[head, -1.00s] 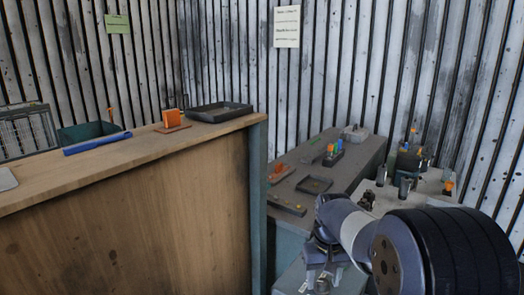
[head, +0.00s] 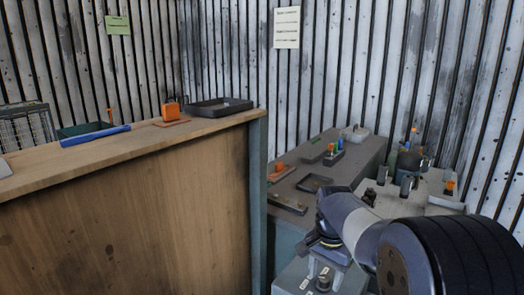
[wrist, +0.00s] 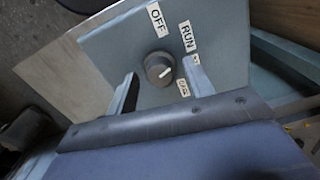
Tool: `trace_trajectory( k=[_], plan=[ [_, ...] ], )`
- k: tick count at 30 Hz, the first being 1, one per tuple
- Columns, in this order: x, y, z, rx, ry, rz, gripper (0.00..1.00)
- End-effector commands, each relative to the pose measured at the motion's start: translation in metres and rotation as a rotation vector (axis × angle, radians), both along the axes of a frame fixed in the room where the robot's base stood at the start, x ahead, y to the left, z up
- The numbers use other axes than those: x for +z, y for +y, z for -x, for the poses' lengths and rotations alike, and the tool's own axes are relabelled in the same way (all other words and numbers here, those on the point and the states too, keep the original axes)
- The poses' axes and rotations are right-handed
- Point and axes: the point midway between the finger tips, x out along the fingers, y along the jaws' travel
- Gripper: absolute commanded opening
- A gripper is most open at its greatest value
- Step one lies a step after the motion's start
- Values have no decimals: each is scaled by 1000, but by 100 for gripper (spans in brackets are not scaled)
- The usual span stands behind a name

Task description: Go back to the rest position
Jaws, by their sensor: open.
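My gripper (wrist: 161,70) is open in the wrist view. Its two fingers stand apart on either side of a dark round knob (wrist: 157,66) on a grey-blue panel (wrist: 110,45). I cannot tell how far the fingertips are from the knob; nothing is gripped. The knob's white mark points roughly right. Labels reading OFF (wrist: 157,18) and RUN (wrist: 187,37) are beside it, with a third, partly hidden label below. In the head view, the knob (head: 323,279) stands on a grey box top, below my arm's end; the fingers are not clearly visible there.
A wooden-sided counter (head: 130,195) fills the left, bearing a blue bar (head: 95,136), an orange block and a black tray (head: 218,106). A grey bench (head: 345,170) with small trays and parts stands behind my arm. A corrugated wall closes the back.

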Motion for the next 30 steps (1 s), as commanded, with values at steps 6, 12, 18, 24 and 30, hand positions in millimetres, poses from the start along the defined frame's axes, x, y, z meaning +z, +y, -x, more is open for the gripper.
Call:
trace_trajectory(
  k=[6, 12, 18, 24, 30],
  plan=[
    [-2, 0, 0, -171, -1, 0, 50],
    [-1, 0, 0, -282, 0, 0, 50],
    [9, 0, 0, -294, -1, 0, 50],
    [9, 0, 0, -293, 0, 0, 50],
    [10, 0, 1, -288, -1, -1, 50]
  ],
)
